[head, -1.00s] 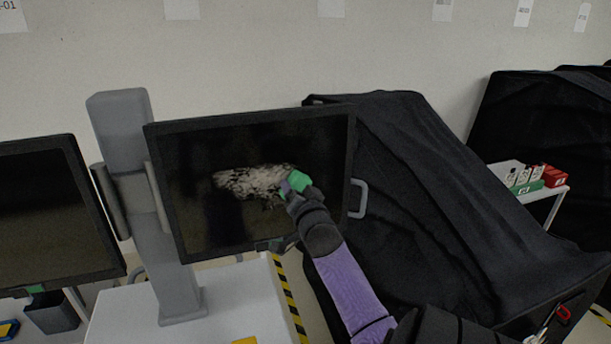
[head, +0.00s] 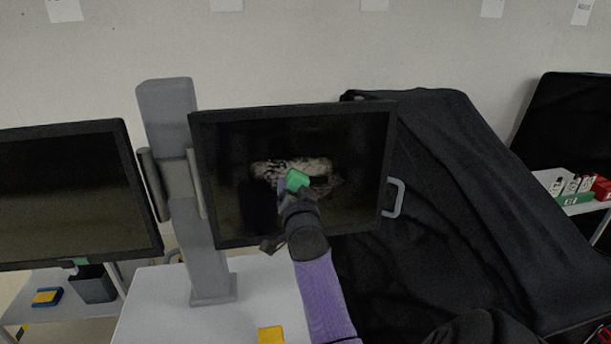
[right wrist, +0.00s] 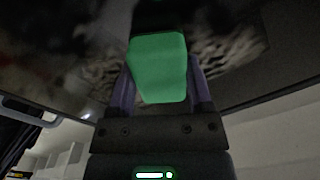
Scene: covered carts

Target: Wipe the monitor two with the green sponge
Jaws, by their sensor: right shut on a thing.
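The monitor (head: 228,218) in the middle of the head view is mounted on a grey post and has a whitish, streaky smudge (head: 268,169) across its dark screen. My right gripper (head: 290,187) is in front of the screen, shut on the green sponge (head: 298,179). In the right wrist view the sponge (right wrist: 158,68) sits between the two fingers, with the smudged screen right behind it. I cannot tell whether the sponge touches the screen. The sponge and gripper hide part of the smudge. My left gripper is not in view.
A second monitor (head: 70,195) stands at the left. The grey post (head: 168,110) rises from a white table (head: 150,307) with a yellow item (head: 271,335) on it. A cart under a black cover (head: 450,200) fills the right. A shelf with small boxes (head: 575,199) is at the far right.

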